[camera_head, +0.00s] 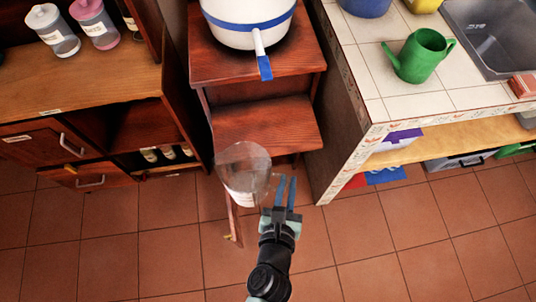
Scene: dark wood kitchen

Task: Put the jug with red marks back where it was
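A clear, see-through jug (243,166) with a pale patch low on its side is in front of the stepped dark wood stand. I cannot make out red marks on it. My gripper (285,182) is just right of the jug, its two blue-grey fingers pointing away from me with a narrow gap between them. The left finger is close to the jug's right side. I cannot tell whether the fingers hold a handle, or what, if anything, supports the jug.
The stand's lower step (265,125) is bare; a white pot (248,28) with a blue band stands on its top. A tiled counter (375,75) with a green watering can (418,56) is right. A wooden cabinet (90,85) with labelled jars is left. Tiled floor (390,240) is open at lower right.

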